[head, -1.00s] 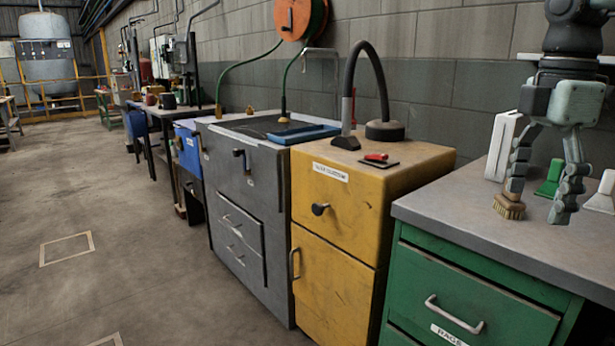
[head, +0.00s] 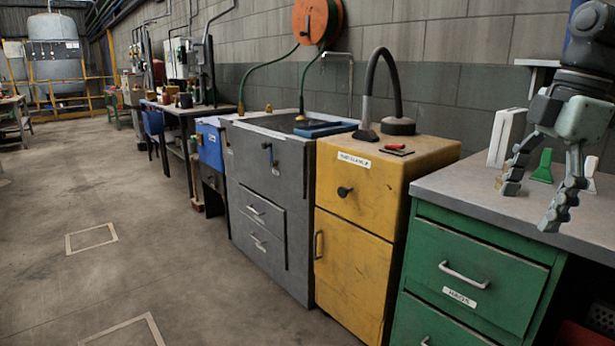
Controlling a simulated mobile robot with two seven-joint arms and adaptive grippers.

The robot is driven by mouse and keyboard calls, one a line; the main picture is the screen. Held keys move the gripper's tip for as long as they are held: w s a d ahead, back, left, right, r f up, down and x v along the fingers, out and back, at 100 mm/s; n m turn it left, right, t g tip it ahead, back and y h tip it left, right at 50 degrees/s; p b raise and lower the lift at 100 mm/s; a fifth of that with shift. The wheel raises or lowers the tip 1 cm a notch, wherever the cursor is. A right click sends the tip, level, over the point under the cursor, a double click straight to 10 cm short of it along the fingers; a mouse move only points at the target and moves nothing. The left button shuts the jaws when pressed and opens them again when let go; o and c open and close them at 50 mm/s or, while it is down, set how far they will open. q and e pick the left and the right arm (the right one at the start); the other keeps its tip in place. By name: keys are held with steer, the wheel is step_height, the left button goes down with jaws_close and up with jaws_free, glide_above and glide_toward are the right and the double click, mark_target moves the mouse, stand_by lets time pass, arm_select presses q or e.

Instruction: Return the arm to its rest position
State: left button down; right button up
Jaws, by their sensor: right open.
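My right gripper (head: 531,205) is at the right of the head view, with its jointed fingers spread and pointing down. It is open and nothing shows between the fingers. It hangs by the grey top of the green workbench (head: 455,183), and one fingertip shows near the bench's front edge. Whether the fingers touch the top cannot be told. My left gripper is out of view.
A white upright case (head: 505,137) and a green scraper-like tool (head: 543,166) stand behind the fingers. The yellow cabinet (head: 362,220) and grey cabinet (head: 268,200) line the wall to the left. The floor (head: 130,270) is clear there.

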steer(key=w+d+f+m+t+y, duration=0.3)
steer(key=w+d+f+t+y, duration=0.3)
steer(key=w+d+f+t, duration=0.5)
steer(key=s+d+f+m+t+h, duration=0.1)
steer(key=s+d+f+m+h, duration=0.25)
steer(key=f, duration=0.65)
steer(key=s+d+f+m+t+h, duration=0.1)
steer(key=s+d+f+m+h, duration=0.3)
steer(key=f, duration=0.5)
steer(key=s+a+f+m+g+h, duration=0.2)
steer(key=s+f, duration=0.2)
steer(key=f, duration=0.4)
steer(key=s+a+f+m+g+h, duration=0.2)
steer(key=s+f+m, duration=0.15)
steer(key=f, duration=0.45)
steer(key=s+a+f+g+y, duration=0.1)
steer(key=s+a+f+g, duration=0.2)
steer(key=s+a+f, duration=0.3)
steer(key=s+a+f+g+y, duration=0.1)
steer(key=s+a+f+g, duration=0.2)
steer(key=s+a+f, duration=0.4)
steer(key=s+a, duration=0.2)
steer(key=a, duration=0.3)
steer(key=shift+g, duration=0.4)
steer(key=shift+s+y, duration=0.1)
steer(key=shift+y, duration=0.15)
